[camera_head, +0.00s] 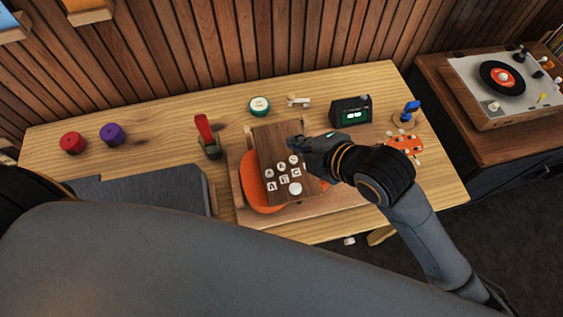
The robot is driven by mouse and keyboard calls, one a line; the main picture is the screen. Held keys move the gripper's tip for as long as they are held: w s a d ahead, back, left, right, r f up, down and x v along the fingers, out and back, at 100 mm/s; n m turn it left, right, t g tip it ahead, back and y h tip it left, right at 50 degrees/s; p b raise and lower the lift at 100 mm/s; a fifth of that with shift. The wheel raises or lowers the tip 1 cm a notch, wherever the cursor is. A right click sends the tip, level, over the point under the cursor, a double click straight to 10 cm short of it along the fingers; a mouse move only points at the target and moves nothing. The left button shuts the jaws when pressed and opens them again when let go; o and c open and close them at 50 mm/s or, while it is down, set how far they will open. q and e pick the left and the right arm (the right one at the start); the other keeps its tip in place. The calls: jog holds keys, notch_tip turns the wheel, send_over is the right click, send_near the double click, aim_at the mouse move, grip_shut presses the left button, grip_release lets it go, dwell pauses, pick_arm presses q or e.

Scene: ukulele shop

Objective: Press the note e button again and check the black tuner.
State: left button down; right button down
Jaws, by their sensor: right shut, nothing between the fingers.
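A dark brown wooden board (270,150) lies over an orange body in the middle of the workbench. Several small round white buttons (281,167) and lettered tiles sit on its front part; the letters are too small to read surely, though one tile (284,179) looks like an E. The black tuner (350,113) stands upright at the back right of the board, with a green lit display whose text I cannot read. My right gripper (298,143) is shut and empty over the board's right side, behind the buttons. I cannot tell whether it touches the board. My left gripper is out of view.
Red (73,143) and purple (111,132) spools, a red-handled tool (207,137) and a green-rimmed round tin (259,106) stand on the bench. An orange headstock (405,146) lies right of my wrist. A record player (505,85) stands far right.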

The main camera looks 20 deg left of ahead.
jog(key=a+n, duration=0.1)
jog(key=n, duration=0.3)
jog(key=a+f+n+g, duration=0.1)
jog(key=n, duration=0.4)
jog(key=w+a+n+g, duration=0.1)
jog(key=n, duration=0.3)
jog(key=shift+f+n, duration=0.3)
jog(key=shift+n, duration=0.1)
